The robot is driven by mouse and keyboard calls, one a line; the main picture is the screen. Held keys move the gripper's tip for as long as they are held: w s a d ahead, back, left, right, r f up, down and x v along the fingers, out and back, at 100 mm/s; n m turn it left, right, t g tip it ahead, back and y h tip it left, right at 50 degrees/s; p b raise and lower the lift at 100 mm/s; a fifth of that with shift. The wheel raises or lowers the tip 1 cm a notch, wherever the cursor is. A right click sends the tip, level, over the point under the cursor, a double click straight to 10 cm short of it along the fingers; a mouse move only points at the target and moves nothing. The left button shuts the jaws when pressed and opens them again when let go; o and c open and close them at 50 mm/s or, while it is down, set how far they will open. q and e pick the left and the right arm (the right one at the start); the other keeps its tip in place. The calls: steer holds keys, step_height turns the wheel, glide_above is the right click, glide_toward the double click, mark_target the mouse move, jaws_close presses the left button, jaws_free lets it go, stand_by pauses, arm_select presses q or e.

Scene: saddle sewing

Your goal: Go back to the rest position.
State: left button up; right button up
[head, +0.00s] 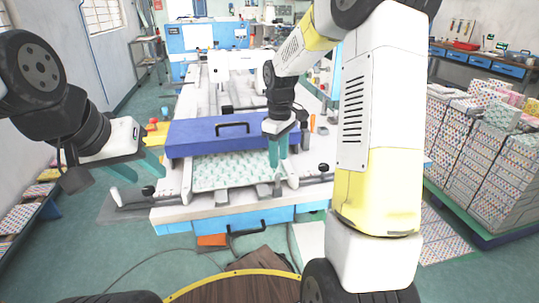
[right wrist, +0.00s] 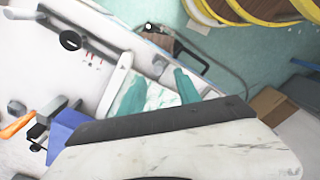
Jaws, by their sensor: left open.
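My left gripper (head: 138,170) is at the left of the head view, off the front left of the worktable, with its teal fingers apart and nothing between them. My right gripper (head: 277,160) points down over the right part of a pale green patterned sheet (head: 228,174) on the worktable. In the right wrist view the teal fingers of my right gripper (right wrist: 160,90) stand apart, with part of the sheet (right wrist: 160,97) showing between them. I see nothing held. Whether the fingertips touch the sheet cannot be told.
A blue cover with a black handle (head: 220,136) lies across the worktable (head: 172,213) behind the sheet. Stacks of patterned booklets (head: 468,150) stand on a pallet at the right. A tool bench (head: 490,62) is behind them.

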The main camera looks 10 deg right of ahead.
steer(key=s+r+m+t, duration=0.3)
steer(key=s+r+m, duration=0.1)
steer(key=s+r, duration=0.6)
steer(key=s+a+r+m+t+y, duration=0.1)
steer(key=s+r+m, duration=0.1)
steer(key=s, duration=0.4)
steer(key=s+a+r+m+t+y, duration=0.1)
steer(key=s+r+m+t, duration=0.1)
steer(key=s, duration=0.5)
steer(key=shift+r+m, duration=0.35)
steer(key=shift+m, duration=0.05)
stand_by(0.6)
